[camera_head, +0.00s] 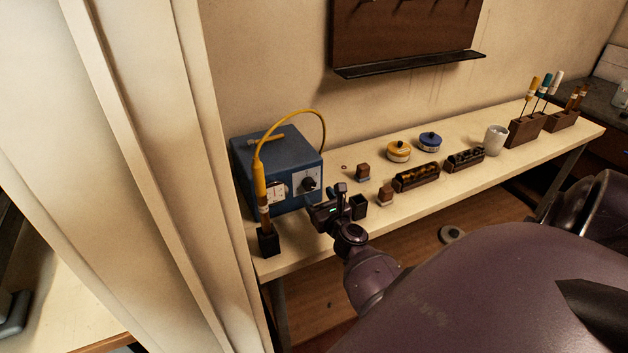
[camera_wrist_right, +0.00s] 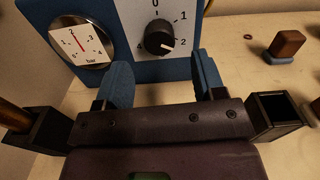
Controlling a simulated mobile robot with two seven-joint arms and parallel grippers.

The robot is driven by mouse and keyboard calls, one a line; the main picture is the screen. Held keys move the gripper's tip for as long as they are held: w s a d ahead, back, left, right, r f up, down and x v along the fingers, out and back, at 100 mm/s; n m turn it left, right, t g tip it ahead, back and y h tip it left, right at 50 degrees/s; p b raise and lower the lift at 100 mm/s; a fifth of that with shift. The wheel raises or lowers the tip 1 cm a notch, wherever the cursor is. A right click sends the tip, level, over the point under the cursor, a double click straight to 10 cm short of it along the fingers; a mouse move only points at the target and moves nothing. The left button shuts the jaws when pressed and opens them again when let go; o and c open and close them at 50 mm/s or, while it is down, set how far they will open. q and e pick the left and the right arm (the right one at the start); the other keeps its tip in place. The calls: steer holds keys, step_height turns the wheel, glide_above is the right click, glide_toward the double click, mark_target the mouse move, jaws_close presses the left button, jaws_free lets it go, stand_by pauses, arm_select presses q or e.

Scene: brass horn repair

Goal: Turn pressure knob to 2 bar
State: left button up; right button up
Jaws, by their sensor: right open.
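The pressure knob (camera_head: 309,184) is a black dial on a white scale plate on the front of a blue box (camera_head: 275,155). In the right wrist view the knob (camera_wrist_right: 159,38) has a white pointer mark aimed right, close to the 2. A round gauge (camera_wrist_right: 81,44) marked in bar is left of it, its red needle pointing up and slightly left, near 2. My right gripper (camera_wrist_right: 162,78) is open and empty in front of the box. Its blue fingers are apart, below the knob in this view and not closed on it. My left gripper is not in view.
A yellow-handled tool (camera_head: 261,178) stands in a black holder left of the gripper, its yellow cable arching over the box. A black open holder (camera_head: 358,207) is close on the right. Small blocks, tins and racks line the bench further right.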

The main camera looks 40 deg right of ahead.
steer(key=v, duration=0.6)
steer(key=shift+s, duration=0.25)
stand_by(0.4)
